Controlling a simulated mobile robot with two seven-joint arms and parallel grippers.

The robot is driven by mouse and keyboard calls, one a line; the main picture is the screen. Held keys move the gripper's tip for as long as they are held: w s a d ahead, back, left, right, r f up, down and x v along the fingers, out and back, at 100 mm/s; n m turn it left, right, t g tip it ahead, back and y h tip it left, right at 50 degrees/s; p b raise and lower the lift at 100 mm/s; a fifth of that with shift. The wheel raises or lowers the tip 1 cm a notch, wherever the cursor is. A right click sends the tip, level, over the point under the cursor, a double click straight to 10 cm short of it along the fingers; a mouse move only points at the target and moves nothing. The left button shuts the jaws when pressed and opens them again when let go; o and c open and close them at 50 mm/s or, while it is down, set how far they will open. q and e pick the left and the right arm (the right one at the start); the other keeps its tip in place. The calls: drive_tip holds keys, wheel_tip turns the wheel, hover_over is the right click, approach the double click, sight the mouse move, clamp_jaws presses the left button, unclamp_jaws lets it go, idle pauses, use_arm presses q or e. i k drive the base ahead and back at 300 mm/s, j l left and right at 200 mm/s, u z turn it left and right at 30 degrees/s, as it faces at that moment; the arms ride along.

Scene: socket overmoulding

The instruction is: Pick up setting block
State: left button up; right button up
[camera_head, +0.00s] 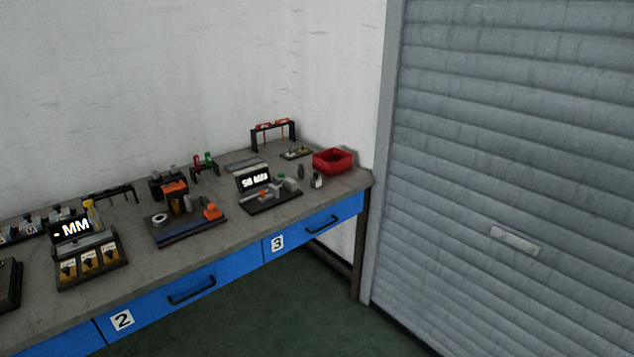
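Neither of my grippers shows in the head view. I cannot tell for certain which item is the setting block. Small dark and grey pieces (317,181) stand on the workbench (235,231) in front of the red bin, at the far right end. Beside them is a station with a lit display (254,181), whose base carries small grey, green and orange parts. Another fixture (188,222) with orange parts and a white ring sits further left. All of these are small and far off, so details are hard to make out.
A red bin (333,161) stands at the bench's right end, near a black rack (273,135). A second display unit (76,246) with yellow-fronted switches is at the left. Blue drawers (315,226) line the front. Green floor (285,312) is clear; a grey shutter (515,150) is at right.

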sight(315, 180)
drive_tip(key=i+l+z, duration=0.1)
drive_tip(key=i, duration=0.4)
drive_tip(key=i+l, duration=0.3)
drive_tip(key=i, duration=0.15)
drive_tip(key=i+l+z, duration=0.15)
drive_tip(key=i, duration=0.35)
